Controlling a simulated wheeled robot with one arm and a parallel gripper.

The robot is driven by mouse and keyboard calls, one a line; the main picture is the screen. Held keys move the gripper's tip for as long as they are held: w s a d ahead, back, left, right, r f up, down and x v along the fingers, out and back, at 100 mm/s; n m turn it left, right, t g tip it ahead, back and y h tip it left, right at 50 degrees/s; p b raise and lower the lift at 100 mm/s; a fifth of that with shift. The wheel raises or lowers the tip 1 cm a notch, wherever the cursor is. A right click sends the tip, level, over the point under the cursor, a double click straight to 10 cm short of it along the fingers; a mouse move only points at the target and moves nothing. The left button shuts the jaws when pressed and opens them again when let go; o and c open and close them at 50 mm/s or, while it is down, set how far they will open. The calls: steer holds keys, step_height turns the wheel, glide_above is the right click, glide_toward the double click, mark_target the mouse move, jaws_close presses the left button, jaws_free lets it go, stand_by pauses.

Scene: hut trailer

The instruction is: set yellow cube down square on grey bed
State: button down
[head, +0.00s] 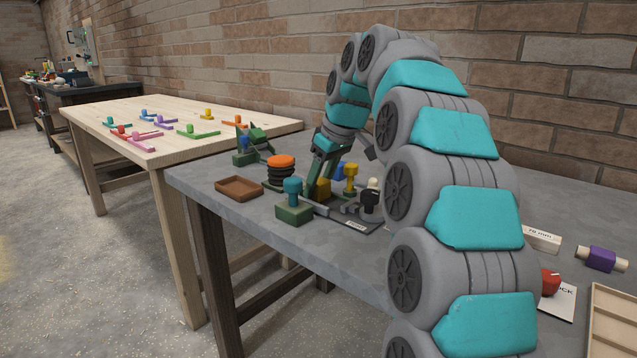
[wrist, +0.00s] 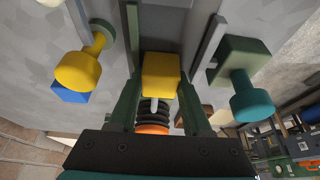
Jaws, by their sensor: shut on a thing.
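The yellow cube (wrist: 161,75) is between the tips of my gripper (wrist: 159,84), which is shut on it. In the head view my gripper (head: 321,184) points down over the grey table with the cube (head: 321,189) low at its tips. The grey bed (wrist: 172,22) appears in the wrist view as a flat grey area just beyond the cube, between two upright grey bars. My gripper and the cube hide part of it. I cannot tell whether the cube touches it.
A green block with a teal knob (head: 292,186) and a yellow-knobbed clamp (head: 351,171) flank my gripper. Black rings topped with orange (head: 281,161) and a brown tray (head: 239,188) stand to the left.

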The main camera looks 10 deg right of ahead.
mark_target(325, 182)
steer(key=shift+c, duration=1.3)
jaws_free()
steer(key=shift+r, duration=0.25)
steer(key=v, duration=0.4)
steer(key=p+v, duration=0.1)
steer(key=v, duration=0.2)
steer(key=shift+s+a+r, duration=0.1)
steer(key=shift+s+r, duration=0.05)
